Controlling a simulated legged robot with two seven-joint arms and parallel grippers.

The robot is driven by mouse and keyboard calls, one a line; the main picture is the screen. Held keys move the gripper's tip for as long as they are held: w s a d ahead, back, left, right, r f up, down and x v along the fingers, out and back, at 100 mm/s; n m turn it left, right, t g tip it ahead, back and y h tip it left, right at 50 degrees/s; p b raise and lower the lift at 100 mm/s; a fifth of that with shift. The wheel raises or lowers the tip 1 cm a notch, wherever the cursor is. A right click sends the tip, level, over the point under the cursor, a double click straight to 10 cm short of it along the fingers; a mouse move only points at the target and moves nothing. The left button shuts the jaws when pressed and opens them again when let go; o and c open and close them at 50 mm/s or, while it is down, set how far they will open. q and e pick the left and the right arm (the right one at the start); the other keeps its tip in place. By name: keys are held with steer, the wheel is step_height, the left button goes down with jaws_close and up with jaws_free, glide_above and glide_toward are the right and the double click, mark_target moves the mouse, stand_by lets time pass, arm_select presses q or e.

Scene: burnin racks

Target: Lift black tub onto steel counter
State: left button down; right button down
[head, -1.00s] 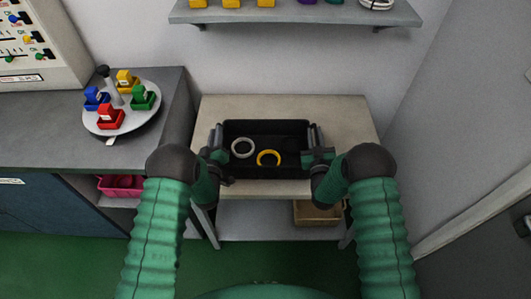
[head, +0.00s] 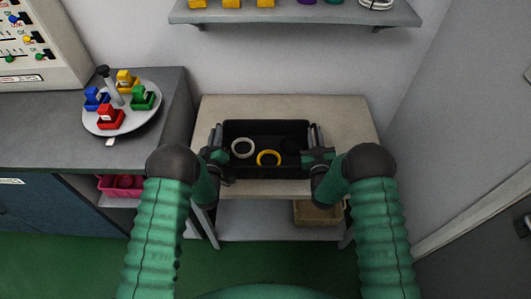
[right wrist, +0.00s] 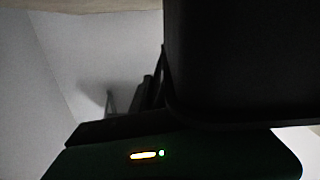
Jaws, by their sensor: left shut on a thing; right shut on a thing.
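The black tub (head: 266,127) is on or just above the pale table in the middle of the head view; I cannot tell whether it touches. A white ring (head: 243,148), a yellow ring (head: 268,158) and a dark round thing lie in it. My left gripper (head: 222,145) is shut on the tub's left end. My right gripper (head: 312,145) is shut on its right end. The tub's dark wall (right wrist: 230,60) fills much of the right wrist view. The steel counter may be the dark grey worktop (head: 50,145) at the left.
A turntable (head: 121,123) with coloured pieces stands on the grey worktop. The pale table (head: 350,118) has bare room right of the tub. A wall shelf (head: 300,12) hangs above. A tan box (head: 317,212) sits below, and a pink bin (head: 122,185) at left.

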arm_select(q)
steer(key=shift+a+f, duration=0.2)
steer(key=shift+a, duration=0.15)
arm_select(e)
steer(key=shift+d, duration=0.35)
